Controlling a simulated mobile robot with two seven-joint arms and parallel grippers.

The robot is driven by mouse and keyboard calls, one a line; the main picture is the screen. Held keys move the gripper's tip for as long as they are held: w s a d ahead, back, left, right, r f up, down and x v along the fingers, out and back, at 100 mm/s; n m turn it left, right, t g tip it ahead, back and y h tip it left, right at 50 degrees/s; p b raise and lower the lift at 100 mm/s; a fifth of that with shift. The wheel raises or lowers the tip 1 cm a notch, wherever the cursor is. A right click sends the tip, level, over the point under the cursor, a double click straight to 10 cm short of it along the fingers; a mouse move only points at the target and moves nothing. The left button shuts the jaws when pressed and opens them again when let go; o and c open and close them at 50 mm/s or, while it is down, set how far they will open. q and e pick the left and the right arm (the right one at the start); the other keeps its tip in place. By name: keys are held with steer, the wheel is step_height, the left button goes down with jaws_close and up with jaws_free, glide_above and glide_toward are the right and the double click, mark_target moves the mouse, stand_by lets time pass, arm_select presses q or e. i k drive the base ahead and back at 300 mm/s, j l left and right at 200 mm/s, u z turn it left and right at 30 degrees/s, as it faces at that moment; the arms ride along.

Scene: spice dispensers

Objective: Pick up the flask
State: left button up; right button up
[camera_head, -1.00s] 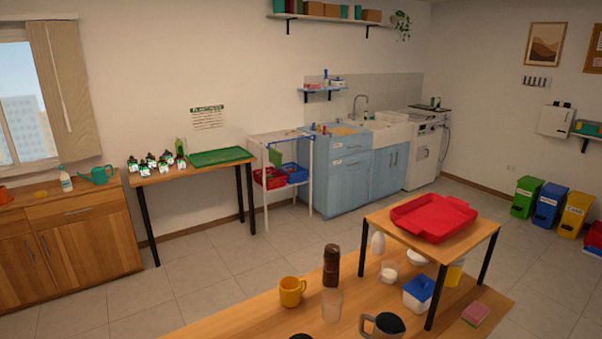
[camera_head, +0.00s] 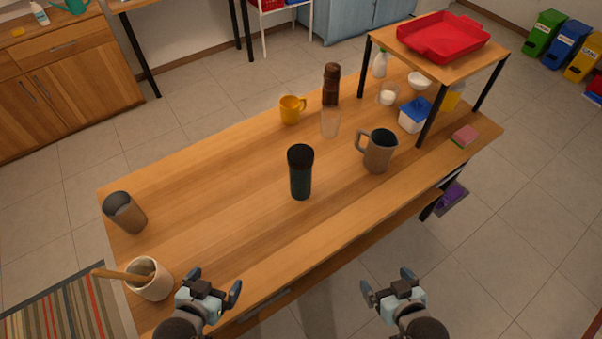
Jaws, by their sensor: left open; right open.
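A tall dark flask (camera_head: 300,175) with a black top stands upright near the middle of the wooden table (camera_head: 230,190). A brown, ridged bottle-like thing (camera_head: 331,84) stands further back; I cannot tell whether it is a flask too. My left gripper (camera_head: 213,284) is open and empty at the table's front edge, below and left of the dark flask. My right gripper (camera_head: 387,284) is open and empty in front of the table, below and right of it. Both are clearly apart from the flask.
A grey jug (camera_head: 378,152), a clear glass (camera_head: 330,124) and a yellow mug (camera_head: 292,109) stand around the flask. A brown cup (camera_head: 125,213) and a pot with a wooden tool (camera_head: 150,280) are at left. A small raised stand holds a red tray (camera_head: 443,38) at right.

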mark_target(300, 182)
steer(key=k+j, duration=0.35)
steer(key=j, duration=0.25)
steer(key=k+j, duration=0.1)
steer(key=j, duration=0.2)
steer(key=k+j+u, duration=0.1)
steer(key=j, duration=0.6)
steer(key=i, duration=0.05)
